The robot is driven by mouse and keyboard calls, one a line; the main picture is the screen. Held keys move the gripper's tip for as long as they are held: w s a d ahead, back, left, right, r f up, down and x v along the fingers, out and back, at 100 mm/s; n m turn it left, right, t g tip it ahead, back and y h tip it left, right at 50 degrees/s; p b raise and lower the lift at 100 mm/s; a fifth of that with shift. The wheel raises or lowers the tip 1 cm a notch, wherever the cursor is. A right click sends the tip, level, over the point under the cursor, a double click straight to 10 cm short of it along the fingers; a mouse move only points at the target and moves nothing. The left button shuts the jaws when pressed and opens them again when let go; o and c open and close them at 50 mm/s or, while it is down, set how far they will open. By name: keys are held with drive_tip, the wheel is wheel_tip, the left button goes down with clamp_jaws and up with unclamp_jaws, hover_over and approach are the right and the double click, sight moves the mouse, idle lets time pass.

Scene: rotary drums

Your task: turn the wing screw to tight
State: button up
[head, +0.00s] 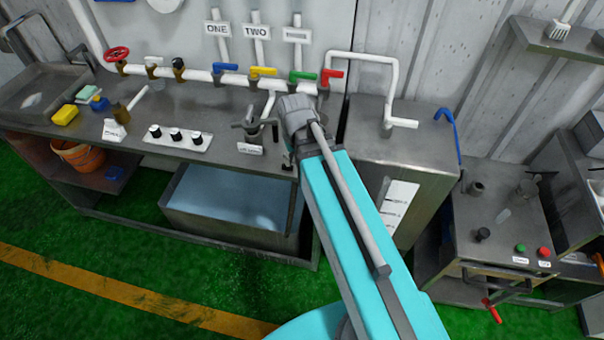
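A small dark metal fitting with wing-like arms (253,131) stands on the grey bench behind a white label, left of my arm's end. It looks like the wing screw, but it is too small to read its turn position. My turquoise arm reaches up from the lower right, and its grey wrist (297,112) is over the bench's right end, close beside the fitting. My gripper's fingers cannot be made out against the wrist and the dark fitting. I cannot tell whether they touch it or are open or shut.
A white pipe (196,75) with coloured valve handles runs behind the bench. A row of black knobs (175,136) is to the left. A metal cabinet (405,150) with a bent white pipe stands right of the wrist. A water tank (230,203) is below.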

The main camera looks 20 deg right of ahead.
drive_tip(key=shift+s+d+f+m+b, duration=0.1)
drive_tip(key=shift+s+d+f+b, duration=0.15)
drive_tip(key=shift+s, duration=0.3)
drive_tip(key=shift+s+d+f+m+b, duration=0.1)
drive_tip(key=shift+s+f+b, duration=0.1)
drive_tip(key=shift+s+f, duration=0.3)
drive_tip(key=shift+s+d+f+m+b, duration=0.1)
drive_tip(key=shift+s+f+b, duration=0.1)
drive_tip(key=shift+s, duration=0.4)
